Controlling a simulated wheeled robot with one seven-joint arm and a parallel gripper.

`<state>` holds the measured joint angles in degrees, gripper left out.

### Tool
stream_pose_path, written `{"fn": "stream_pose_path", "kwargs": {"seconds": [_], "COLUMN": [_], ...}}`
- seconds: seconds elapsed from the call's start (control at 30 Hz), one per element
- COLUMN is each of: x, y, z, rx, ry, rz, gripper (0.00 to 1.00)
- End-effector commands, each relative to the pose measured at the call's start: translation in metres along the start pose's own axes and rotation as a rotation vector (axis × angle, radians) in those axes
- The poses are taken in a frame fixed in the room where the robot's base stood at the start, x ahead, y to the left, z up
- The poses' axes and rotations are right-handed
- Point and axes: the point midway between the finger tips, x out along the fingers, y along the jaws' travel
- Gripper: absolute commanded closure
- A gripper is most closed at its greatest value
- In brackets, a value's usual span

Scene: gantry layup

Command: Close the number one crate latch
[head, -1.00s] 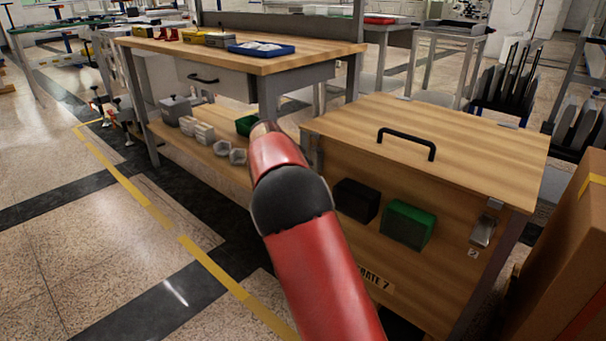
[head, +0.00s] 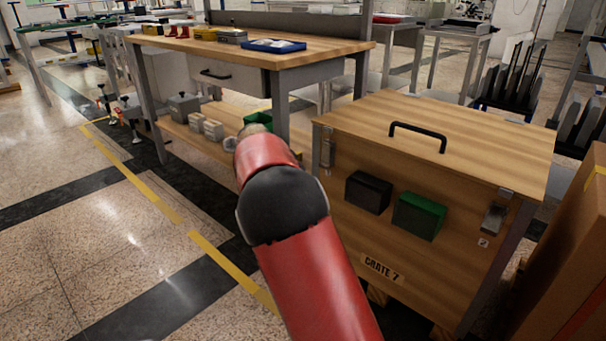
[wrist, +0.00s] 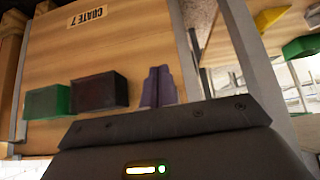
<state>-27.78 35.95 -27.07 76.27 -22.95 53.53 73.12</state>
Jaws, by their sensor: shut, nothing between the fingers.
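The wooden crate (head: 340,225), marked CRATE 7, stands at the right in the head view. A small metal latch (head: 326,152) sits at the upper left of its front; its number is too small to read and I cannot tell whether it is open. A second metal latch (head: 493,218), with a small tag marked 2 below it, is at the upper right. My gripper is hidden by my arm in the head view. In the wrist view my gripper (wrist: 160,72) is shut and empty before the crate front, which appears upside down. The left latch is not clearly visible there.
A black box (head: 368,192) and a green box (head: 419,216) stick out from the crate front. A black handle (head: 418,131) is on its lid. A workbench (head: 300,62) stands behind left, a cardboard box (head: 560,260) at right. The left floor is open.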

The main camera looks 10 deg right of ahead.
Motion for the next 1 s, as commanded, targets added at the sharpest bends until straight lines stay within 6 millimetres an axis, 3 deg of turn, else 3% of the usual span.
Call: {"fn": "stream_pose_path", "kwargs": {"seconds": [0.3,0.77,0.87,1.0], "x": [-0.030,-0.034,-0.041,-0.067], "y": [0.000,0.001,0.012,0.054], "z": [0.036,0.041,0.034,0.015], "rx": [0.000,0.000,-0.005,-0.053], "ry": [0.000,-0.001,-0.025,-0.118], "rz": [0.000,0.001,-0.004,-0.035], "gripper": [1.00,1.00,1.00,1.00]}}
